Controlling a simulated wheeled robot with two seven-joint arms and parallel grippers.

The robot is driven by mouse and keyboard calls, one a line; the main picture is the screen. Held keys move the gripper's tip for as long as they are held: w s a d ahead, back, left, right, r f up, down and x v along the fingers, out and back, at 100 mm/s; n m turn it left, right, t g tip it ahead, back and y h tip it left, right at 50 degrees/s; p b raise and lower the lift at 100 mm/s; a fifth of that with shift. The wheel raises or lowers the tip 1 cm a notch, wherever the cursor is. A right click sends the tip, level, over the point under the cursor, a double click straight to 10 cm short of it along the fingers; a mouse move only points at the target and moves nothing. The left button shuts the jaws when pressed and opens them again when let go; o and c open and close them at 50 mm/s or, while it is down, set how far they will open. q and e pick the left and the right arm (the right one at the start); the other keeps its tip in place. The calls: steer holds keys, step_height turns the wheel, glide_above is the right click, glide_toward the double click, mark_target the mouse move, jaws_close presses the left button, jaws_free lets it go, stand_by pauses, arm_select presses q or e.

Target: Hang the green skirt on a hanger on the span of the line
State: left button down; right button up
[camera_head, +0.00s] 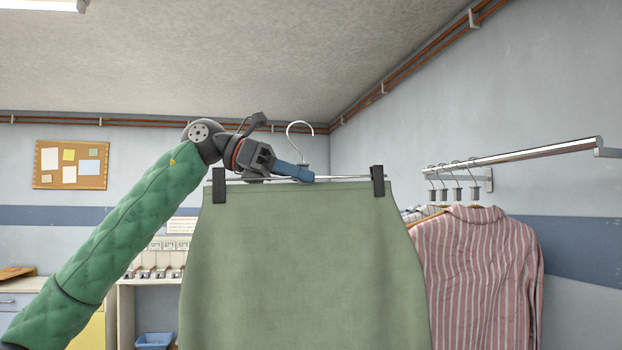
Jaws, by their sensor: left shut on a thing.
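The green skirt (305,270) hangs upright from two black clips on a metal hanger (345,178) in the middle of the view. The hanger's hook (300,128) points up, hooked over nothing. My left gripper (305,174) is shut on the hanger just below its hook and holds it up. The line is a metal rail (530,152) on the right wall, to the right of the hanger and apart from it. My right gripper is not in view.
A striped shirt (480,280) hangs on the rail, with several hooks (455,175) close together at the rail's left part. The right part of the rail is bare. A shelf (128,300) and a blue bin (155,341) stand behind at left.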

arm_select(q)
steer(key=shift+s+a, duration=0.25)
steer(key=shift+a, duration=0.45)
steer(key=shift+s+a, duration=0.2)
steer(key=shift+a, duration=0.45)
steer(key=shift+s+a+b, duration=0.3)
steer(key=shift+a+b, duration=0.1)
steer(key=shift+a, duration=0.5)
steer(key=shift+s+a, duration=0.2)
steer(key=shift+a, duration=0.4)
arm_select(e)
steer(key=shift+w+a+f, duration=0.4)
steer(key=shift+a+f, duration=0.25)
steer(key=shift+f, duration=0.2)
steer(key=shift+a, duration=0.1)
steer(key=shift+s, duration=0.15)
